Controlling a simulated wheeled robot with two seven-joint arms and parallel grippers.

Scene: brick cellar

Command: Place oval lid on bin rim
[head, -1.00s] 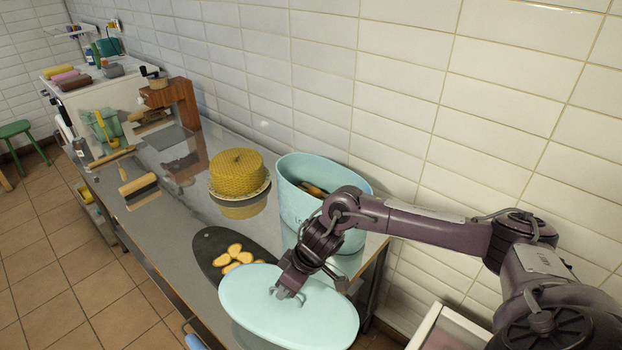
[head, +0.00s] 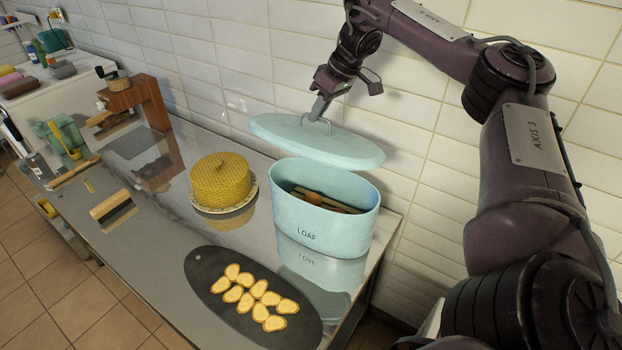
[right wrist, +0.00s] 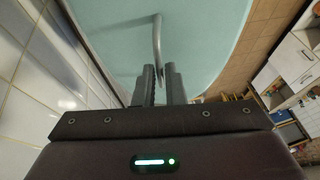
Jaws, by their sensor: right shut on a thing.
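The oval lid (head: 300,138) is pale blue with a metal loop handle. My right gripper (head: 319,113) is shut on this handle and holds the lid above and slightly behind the bin, with a gap to the rim. In the right wrist view the fingers (right wrist: 160,85) grip the handle (right wrist: 157,45) over the lid (right wrist: 205,40). The pale blue oval bin (head: 335,228), marked LOAF, stands upright and open on the metal counter. Brownish contents show inside it. My left gripper is not in view.
A dark oval board (head: 205,275) with several bread slices lies in front of the bin. A yellow woven dome (head: 223,180) on a plate stands left of it. The tiled wall (head: 430,130) is close behind the bin and lid.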

